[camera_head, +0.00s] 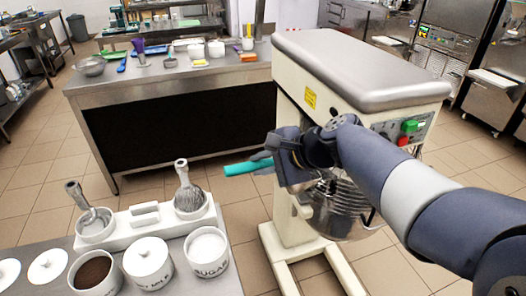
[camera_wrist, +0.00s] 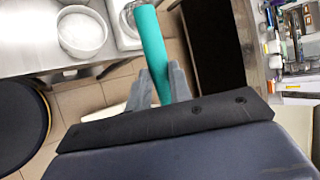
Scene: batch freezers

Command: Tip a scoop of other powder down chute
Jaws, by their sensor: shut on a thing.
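My gripper (camera_head: 270,160) is shut on a teal handle (camera_head: 243,168), which sticks out to the left of the fingers beside the mixer. In the wrist view the handle (camera_wrist: 150,45) runs up between the two grey fingers of my gripper (camera_wrist: 160,86). A scoop bowl or any powder on it cannot be made out. A mixer (camera_head: 350,68) with a wire-guarded bowl (camera_head: 340,212) stands behind my gripper and arm. No chute can be made out; my arm covers part of the bowl area. A tub of brown powder (camera_head: 93,271) and a white tub marked SUGAR (camera_head: 207,252) stand at lower left.
A white caddy (camera_head: 145,227) holds two cups with metal-handled tools. A steel table (camera_head: 170,75) with bowls and utensils stands behind. Tiled floor (camera_head: 150,180) is clear between the counters.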

